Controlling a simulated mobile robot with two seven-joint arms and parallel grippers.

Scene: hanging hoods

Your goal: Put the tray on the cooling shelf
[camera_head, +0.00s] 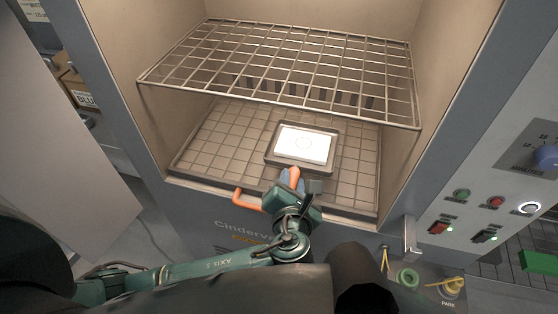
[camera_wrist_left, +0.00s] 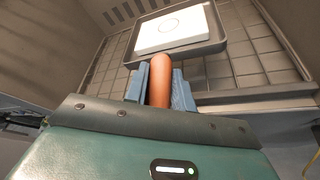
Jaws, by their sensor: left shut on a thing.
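The tray (camera_head: 270,157) is dark and rectangular, with a white slab (camera_head: 304,143) marked by a faint circle on it. It is at the tiled floor of the open oven chamber, below a wire rack; I cannot tell whether it touches the floor. My left gripper (camera_head: 291,178) is at the tray's near side, its blue fingers shut on an orange handle (camera_wrist_left: 160,78). In the left wrist view the handle points to the tray's near edge (camera_wrist_left: 205,50); the join is not clear. My right gripper is not in view. No shelf is clearly identifiable as the cooling shelf.
The wire rack (camera_head: 290,66) spans the chamber above the tray. Side walls bound the opening. A second orange handle (camera_head: 248,203) is at the oven front. A control panel (camera_head: 500,190) with buttons and a knob is at right. Bare tiled floor (camera_head: 222,150) lies left of the tray.

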